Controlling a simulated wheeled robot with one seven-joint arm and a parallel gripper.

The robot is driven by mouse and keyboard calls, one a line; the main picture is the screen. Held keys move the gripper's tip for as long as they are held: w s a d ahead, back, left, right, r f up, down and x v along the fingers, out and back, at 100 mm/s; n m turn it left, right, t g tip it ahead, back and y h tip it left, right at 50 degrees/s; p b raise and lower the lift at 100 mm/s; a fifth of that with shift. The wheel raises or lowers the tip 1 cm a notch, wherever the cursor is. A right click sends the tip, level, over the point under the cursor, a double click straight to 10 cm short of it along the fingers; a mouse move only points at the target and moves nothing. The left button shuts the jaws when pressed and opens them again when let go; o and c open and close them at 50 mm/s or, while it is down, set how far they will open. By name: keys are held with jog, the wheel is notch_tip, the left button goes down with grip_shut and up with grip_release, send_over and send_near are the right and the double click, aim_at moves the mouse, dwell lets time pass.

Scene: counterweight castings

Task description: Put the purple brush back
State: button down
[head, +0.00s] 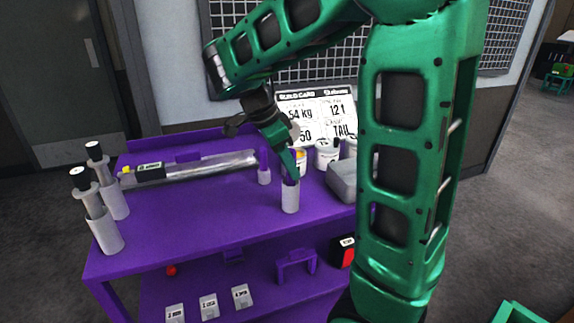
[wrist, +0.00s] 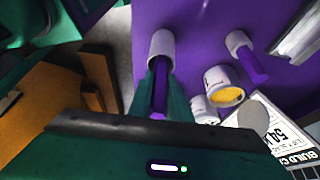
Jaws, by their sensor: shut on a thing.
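The purple brush (wrist: 160,102) is upright between the fingers of my gripper (wrist: 159,92), which is shut on its handle. In the head view my gripper (head: 292,172) points down just above a white cup (head: 290,197) on the purple cart top. The wrist view shows the brush running down to the mouth of this cup (wrist: 163,47). Its lower end is hidden there, and I cannot tell how deep it sits. In the head view the fingers mostly cover the brush.
A smaller white holder with a purple stick (head: 263,164) stands left of the cup. Behind are tubs, one with yellow contents (head: 300,160), and a card (head: 318,112). Two pale cylinders (head: 104,230) stand left. The cart's front middle (head: 200,215) is clear.

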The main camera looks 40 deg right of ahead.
jog(key=shift+f, duration=0.3)
jog(key=c, duration=1.6)
grip_release()
jog(key=shift+o, duration=0.2)
jog(key=v, duration=1)
jog(key=shift+a+r, duration=0.2)
jog(key=shift+r, duration=0.05)
jog(key=shift+w, duration=0.15)
